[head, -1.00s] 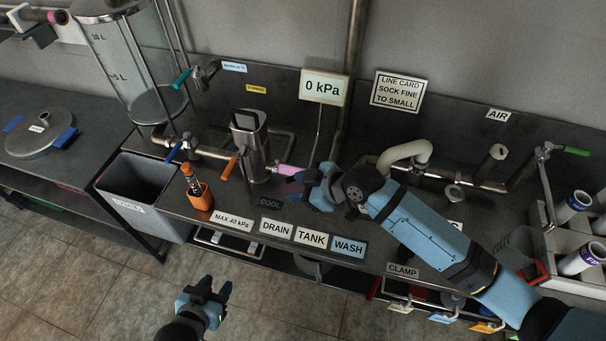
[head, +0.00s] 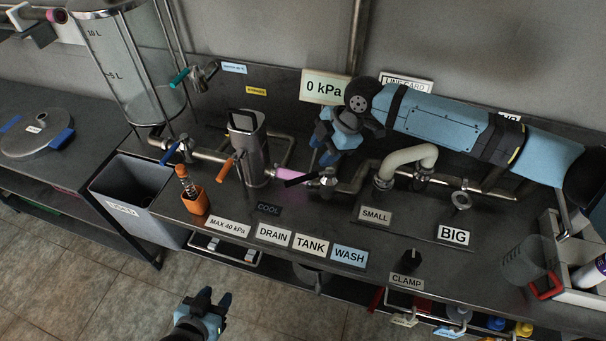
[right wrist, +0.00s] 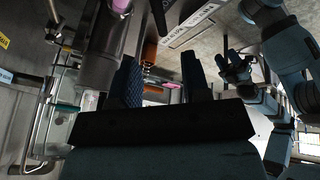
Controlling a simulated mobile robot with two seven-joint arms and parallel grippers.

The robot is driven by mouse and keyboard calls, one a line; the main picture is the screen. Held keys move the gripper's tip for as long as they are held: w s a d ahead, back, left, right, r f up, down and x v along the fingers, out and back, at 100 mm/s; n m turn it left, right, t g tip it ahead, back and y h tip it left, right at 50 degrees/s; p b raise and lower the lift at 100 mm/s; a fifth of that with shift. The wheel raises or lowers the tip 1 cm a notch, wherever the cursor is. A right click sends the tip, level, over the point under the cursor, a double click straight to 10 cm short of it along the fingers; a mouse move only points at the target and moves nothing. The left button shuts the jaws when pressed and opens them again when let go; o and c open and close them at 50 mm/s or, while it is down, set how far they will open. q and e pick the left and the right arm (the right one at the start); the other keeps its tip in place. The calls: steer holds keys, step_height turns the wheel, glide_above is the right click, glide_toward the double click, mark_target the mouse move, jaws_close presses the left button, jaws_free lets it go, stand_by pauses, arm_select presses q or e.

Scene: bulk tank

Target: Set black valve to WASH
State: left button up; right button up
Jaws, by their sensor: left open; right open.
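The black valve handle (head: 298,181) lies at the pipe beside the pink sleeve, pointing left from its metal body (head: 327,179). The labels DRAIN (head: 273,234), TANK (head: 311,245) and WASH (head: 349,256) stand in front of it, with WASH at the right. My right gripper (head: 323,157) is open and empty, just behind and above the valve, apart from the handle as far as I can see. Its open jaws show in the right wrist view (right wrist: 160,78) with nothing between them. My left gripper (head: 215,302) is open over the floor in front of the bench.
A metal canister (head: 249,150) with an orange handle (head: 226,167) stands left of the valve. An orange cup (head: 195,201) holds a bottle near the front edge. A pale curved hose (head: 410,157) rises at the right. The 0 kPa display (head: 323,86) is behind.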

mark_target(301, 178)
steer(key=x, duration=1)
steer(key=shift+w+a+f+p, duration=0.1)
steer(key=shift+a+f+p, duration=0.1)
steer(key=shift+f+p, duration=0.1)
jaws_close()
